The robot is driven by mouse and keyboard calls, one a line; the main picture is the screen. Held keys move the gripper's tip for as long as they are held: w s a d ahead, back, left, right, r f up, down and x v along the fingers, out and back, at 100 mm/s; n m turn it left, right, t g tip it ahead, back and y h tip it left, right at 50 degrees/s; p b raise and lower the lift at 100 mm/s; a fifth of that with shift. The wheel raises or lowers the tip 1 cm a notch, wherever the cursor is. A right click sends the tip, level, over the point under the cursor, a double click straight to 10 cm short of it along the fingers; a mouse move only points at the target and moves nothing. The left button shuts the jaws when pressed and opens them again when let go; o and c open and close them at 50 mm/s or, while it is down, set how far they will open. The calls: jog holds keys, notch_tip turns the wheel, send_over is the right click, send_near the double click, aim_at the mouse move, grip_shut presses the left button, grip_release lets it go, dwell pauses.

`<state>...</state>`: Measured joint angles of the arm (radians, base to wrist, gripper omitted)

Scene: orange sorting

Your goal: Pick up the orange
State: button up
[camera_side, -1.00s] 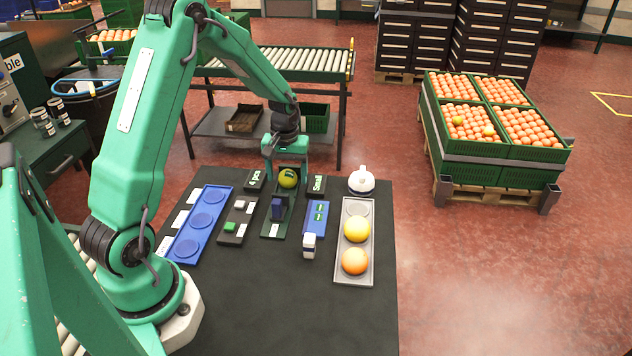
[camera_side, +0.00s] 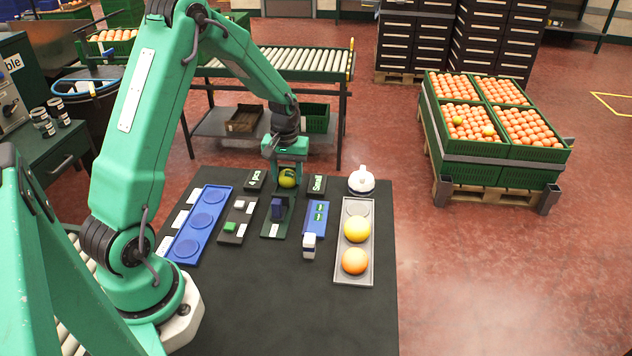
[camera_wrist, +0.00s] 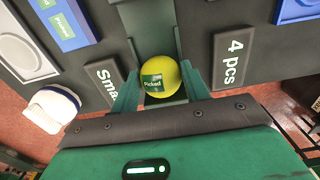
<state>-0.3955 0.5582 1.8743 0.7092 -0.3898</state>
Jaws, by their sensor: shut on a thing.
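A yellow-green fruit with a green label (camera_side: 287,178) sits at the far end of a dark green holder (camera_side: 268,229) on the black table. In the wrist view the same fruit (camera_wrist: 158,78) lies between the two green fingers of my gripper (camera_wrist: 160,95). My gripper (camera_side: 287,172) is shut on this fruit, coming from above and behind it. In the side view its fingers partly hide the fruit. An orange fruit (camera_side: 355,261) and a yellow-orange fruit (camera_side: 357,229) lie in the grey tray (camera_side: 341,272) at the right.
A blue tray (camera_side: 184,248) with round recesses is at the left. Dark blocks marked "Small" (camera_side: 316,184) and "4 pcs" (camera_side: 256,181) flank the holder. The front of the table is clear.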

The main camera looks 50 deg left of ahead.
aim_at(288, 173)
jog(key=shift+r, duration=0.15)
jog(key=shift+r, duration=0.5)
jog(key=r, duration=0.3)
jog(key=shift+d+r, duration=0.1)
jog(key=shift+d, duration=0.15)
jog(key=s+d+r, duration=0.1)
jog(key=d+r, duration=0.5)
jog(key=d, duration=0.5)
jog(key=shift+s+r, duration=0.25)
jog(key=shift+s, duration=0.1)
jog(key=shift+d, duration=0.1)
jog(key=w+d, duration=0.4)
jog(key=d, duration=1.3)
jog(key=w+a+f, duration=0.2)
jog(key=a, duration=0.1)
jog(key=w+a+f, duration=0.2)
jog(key=a, duration=0.2)
jog(key=w+a+f, duration=0.2)
jog(key=a+f, duration=0.1)
jog(key=shift+w+a, duration=0.1)
jog(key=shift+a, duration=0.1)
jog(key=shift+f, duration=2.05)
